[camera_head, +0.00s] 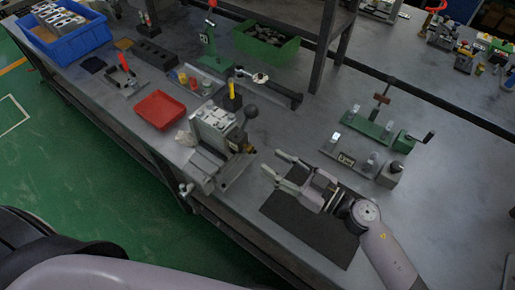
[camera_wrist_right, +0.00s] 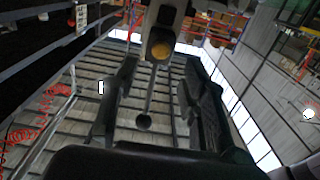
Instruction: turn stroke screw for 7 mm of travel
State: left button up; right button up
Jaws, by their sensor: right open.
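A grey valve block (camera_head: 213,128) sits in a vise (camera_head: 207,164) near the table's front edge. A small brass-coloured end (camera_head: 249,148) on its right side looks like the stroke screw; in the right wrist view a round brass piece (camera_wrist_right: 161,46) shows at the top, near the fingertips. A lever with a black ball knob (camera_head: 251,112) stands up at the block; a ball on a rod (camera_wrist_right: 144,121) shows in the wrist view. My right gripper (camera_head: 275,164) is open and empty, its fingers pointing toward the brass end, apart from it. My left gripper is out of view.
A dark mat (camera_head: 312,234) lies under my right gripper. A green fixture (camera_head: 362,127) with a grey block (camera_head: 390,174) stands to its right. A red tray (camera_head: 160,110), blue crate (camera_head: 67,32) and green bin (camera_head: 267,42) stand farther left and back.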

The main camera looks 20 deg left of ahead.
aim_at(252, 150)
jog(key=x, duration=0.4)
jog(key=shift+a, duration=0.3)
jog(key=shift+w+a, duration=0.3)
jog(key=shift+a, duration=0.4)
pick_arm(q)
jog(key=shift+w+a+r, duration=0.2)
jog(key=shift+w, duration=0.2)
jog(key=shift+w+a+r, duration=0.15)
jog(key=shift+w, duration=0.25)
pick_arm(e)
grip_shut()
